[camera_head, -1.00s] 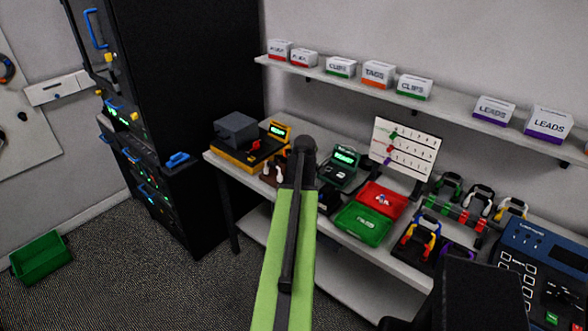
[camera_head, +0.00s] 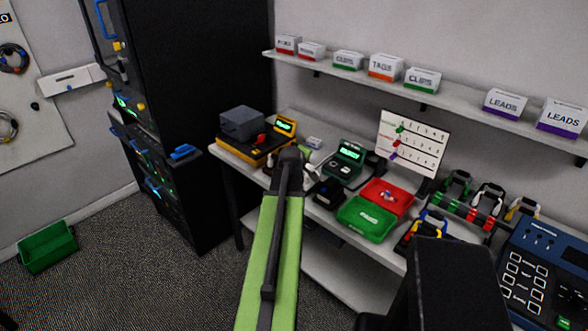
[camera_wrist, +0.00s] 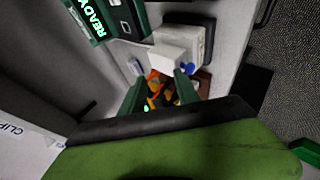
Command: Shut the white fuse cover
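A pale white block (camera_wrist: 170,57), which looks like the fuse cover, shows in the wrist view against a cream-white box (camera_wrist: 193,42) with a blue knob. I cannot tell its hinge or how far it stands open. My gripper (camera_wrist: 160,84) has two dark green fingers spread apart, just short of the white block. Orange and yellow parts show between the fingers, and I see no grip on them. In the head view my arm reaches the bench and mostly hides the gripper; small white parts (camera_head: 309,172) show beside its end.
A green READY device (camera_head: 346,160) stands right of my arm, and a yellow-based grey unit (camera_head: 242,125) stands left. Red (camera_head: 388,196) and green (camera_head: 366,219) trays lie at right. A shelf (camera_head: 455,110) with labelled boxes runs above. A black cabinet (camera_head: 200,90) stands left.

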